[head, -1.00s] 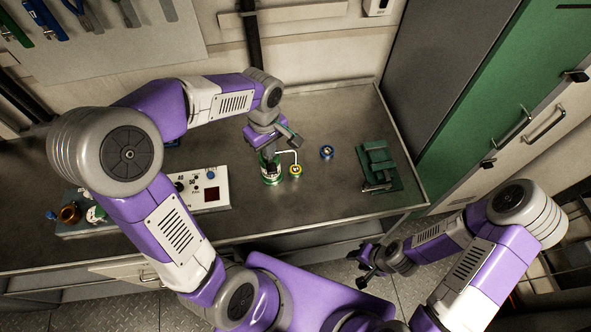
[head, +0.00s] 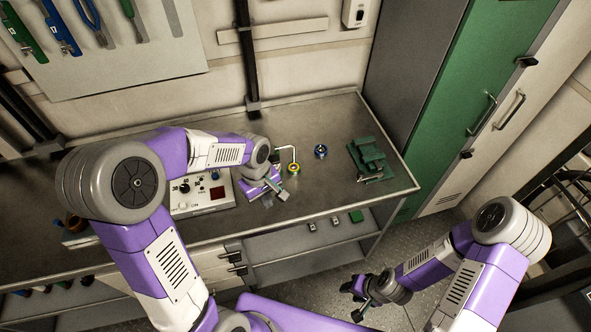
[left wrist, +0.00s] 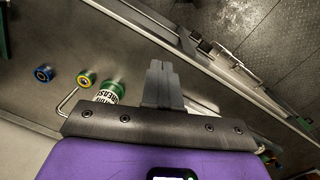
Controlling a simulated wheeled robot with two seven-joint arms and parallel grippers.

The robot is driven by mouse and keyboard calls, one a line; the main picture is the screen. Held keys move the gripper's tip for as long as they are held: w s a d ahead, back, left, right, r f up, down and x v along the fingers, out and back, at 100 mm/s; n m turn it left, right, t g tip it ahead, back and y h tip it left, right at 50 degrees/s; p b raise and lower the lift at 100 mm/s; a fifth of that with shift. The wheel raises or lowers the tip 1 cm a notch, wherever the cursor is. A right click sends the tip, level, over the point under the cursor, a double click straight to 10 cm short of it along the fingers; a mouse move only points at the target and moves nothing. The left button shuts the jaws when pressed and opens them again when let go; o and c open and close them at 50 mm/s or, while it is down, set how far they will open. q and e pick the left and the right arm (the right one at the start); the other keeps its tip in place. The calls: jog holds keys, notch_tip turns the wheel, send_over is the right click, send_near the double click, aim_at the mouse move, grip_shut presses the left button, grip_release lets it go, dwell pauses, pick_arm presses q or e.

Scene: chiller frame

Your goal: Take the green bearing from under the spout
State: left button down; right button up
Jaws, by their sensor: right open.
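The green bearing (head: 294,169), a small ring with a yellow centre, stands on the bench under the end of the bent spout (head: 287,149). In the left wrist view the green bearing (left wrist: 87,78) is left of the green and white grease can (left wrist: 110,92). The can is mostly hidden behind my left arm in the head view. My left gripper (head: 279,193) is in front of and left of the bearing, apart from it. Its fingers (left wrist: 162,75) look closed together and empty. My right gripper (head: 360,294) is open and empty, low in front of the bench.
A blue bearing (head: 320,151) lies right of the spout. A green fixture (head: 370,158) stands further right. A white control box (head: 202,196) is left of my left gripper. The bench front between gripper and fixture is clear. A green cabinet (head: 447,110) stands at right.

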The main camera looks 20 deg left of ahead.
pick_arm(q)
jog(key=s+d+f+m+h+b, duration=0.1)
jog(key=s+d+f+m+b, duration=0.1)
jog(key=f, duration=0.9)
jog(key=s+d+f+m+h+b, duration=0.1)
jog(key=s+d+f+m+b, duration=0.2)
jog(key=f, duration=0.9)
jog(key=s+d+f+m+h+b, duration=0.1)
jog(key=s+d+f+b, duration=0.4)
jog(key=f, duration=0.7)
jog(key=shift+f+m+t+b, duration=0.2)
jog(key=shift+m+t+b, duration=0.15)
jog(key=shift+m, duration=0.45)
pick_arm(e)
notch_tip(320, 180, down, 12)
jog(key=shift+w, duration=0.45)
pick_arm(q)
jog(key=shift+s+a, duration=0.1)
jog(key=shift+s, duration=0.05)
pick_arm(e)
jog(key=shift+a, duration=0.1)
